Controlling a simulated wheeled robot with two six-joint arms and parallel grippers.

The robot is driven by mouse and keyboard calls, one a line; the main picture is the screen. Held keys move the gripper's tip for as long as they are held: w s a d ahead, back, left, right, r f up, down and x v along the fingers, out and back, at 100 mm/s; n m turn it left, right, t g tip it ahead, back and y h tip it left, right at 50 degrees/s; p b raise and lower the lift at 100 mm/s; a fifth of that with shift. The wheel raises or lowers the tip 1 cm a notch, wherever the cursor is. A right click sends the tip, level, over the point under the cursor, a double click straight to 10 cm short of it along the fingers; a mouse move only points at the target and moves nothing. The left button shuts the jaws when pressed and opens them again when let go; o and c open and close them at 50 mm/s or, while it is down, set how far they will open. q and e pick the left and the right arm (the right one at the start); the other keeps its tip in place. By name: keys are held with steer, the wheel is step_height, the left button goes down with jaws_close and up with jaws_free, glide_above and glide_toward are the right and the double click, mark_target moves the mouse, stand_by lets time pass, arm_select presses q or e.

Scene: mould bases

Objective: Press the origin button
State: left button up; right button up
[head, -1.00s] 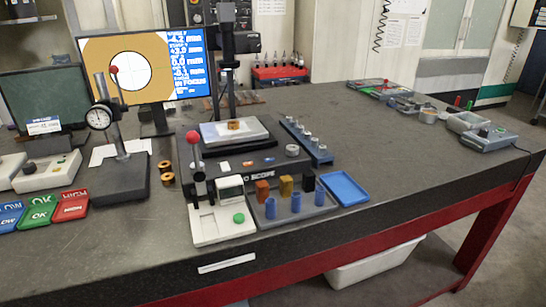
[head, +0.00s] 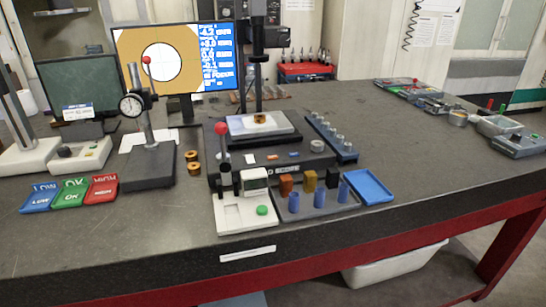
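A measuring scope (head: 270,165) stands on the bench, with a brass ring (head: 259,119) on its stage under the column. In front of it is a white control box (head: 240,215) with a red-knobbed lever (head: 222,129), a small light display block and a round green button (head: 262,210). I cannot read any label that marks a button as origin. A few small buttons, orange and light, show on the scope's dark base. The monitor (head: 180,62) shows a ring image beside a blue panel of readings. Neither of my grippers is in view.
A tray (head: 325,207) with coloured blocks and blue cylinders sits right of the control box, beside an empty blue tray (head: 370,186). A dial gauge stand (head: 148,170), brass rings (head: 193,167) and LOW, OK and HIGH bins (head: 70,194) are left.

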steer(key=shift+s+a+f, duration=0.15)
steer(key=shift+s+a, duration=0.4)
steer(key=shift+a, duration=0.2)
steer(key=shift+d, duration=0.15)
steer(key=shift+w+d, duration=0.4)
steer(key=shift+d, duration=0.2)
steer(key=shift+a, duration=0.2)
